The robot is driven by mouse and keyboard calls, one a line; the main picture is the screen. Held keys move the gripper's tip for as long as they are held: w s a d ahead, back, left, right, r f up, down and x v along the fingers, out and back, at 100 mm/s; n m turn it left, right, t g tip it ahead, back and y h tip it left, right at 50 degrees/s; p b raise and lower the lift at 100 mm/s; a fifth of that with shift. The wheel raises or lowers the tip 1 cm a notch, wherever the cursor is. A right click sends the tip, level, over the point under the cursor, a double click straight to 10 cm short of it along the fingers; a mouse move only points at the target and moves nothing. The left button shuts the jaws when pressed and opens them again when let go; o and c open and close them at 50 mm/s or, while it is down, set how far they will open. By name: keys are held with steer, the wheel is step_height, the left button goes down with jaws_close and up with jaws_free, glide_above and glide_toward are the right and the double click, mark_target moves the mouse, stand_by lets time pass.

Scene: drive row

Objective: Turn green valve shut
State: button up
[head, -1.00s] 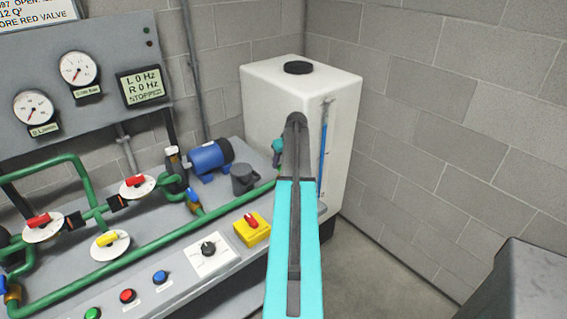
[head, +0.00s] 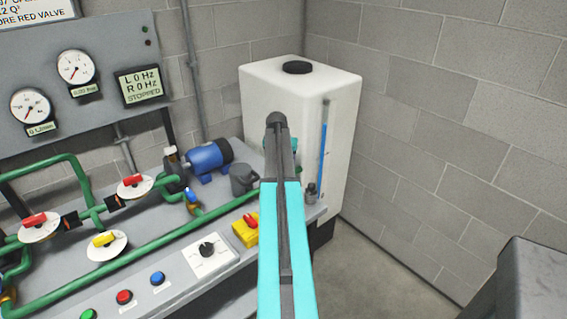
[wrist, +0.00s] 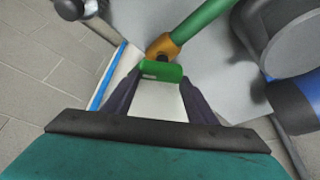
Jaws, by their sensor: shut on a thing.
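The green valve handle (wrist: 162,71) shows in the wrist view at the end of a green pipe, beside a brass-coloured fitting (wrist: 163,46). My gripper (wrist: 156,82) has its two dark fingers on either side of the handle and is shut on it. Part of the handle is covered by the fingers. In the head view my arm hides the green valve and the fingertips, in front of the white tank (head: 300,90).
Red valves (head: 134,181) and a yellow valve (head: 104,239) sit on the green pipework at left. A blue motor (head: 209,157), a yellow switch box (head: 246,231) and push buttons are on the bench.

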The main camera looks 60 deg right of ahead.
steer(key=m+g+b, duration=0.1)
steer(key=m, duration=0.2)
steer(key=shift+d+m, duration=0.1)
steer(key=shift+m, duration=0.3)
steer(key=shift+m+g+b, duration=0.4)
steer(key=shift+m+g, duration=0.5)
steer(key=shift+m, duration=0.7)
steer(key=shift+s, duration=0.1)
steer(key=o, duration=1.1)
steer(key=shift+c, duration=0.2)
steer(key=shift+r, duration=0.15)
steer(key=b+v, duration=0.2)
steer(key=v, duration=1.1)
steer(key=shift+r, duration=0.25)
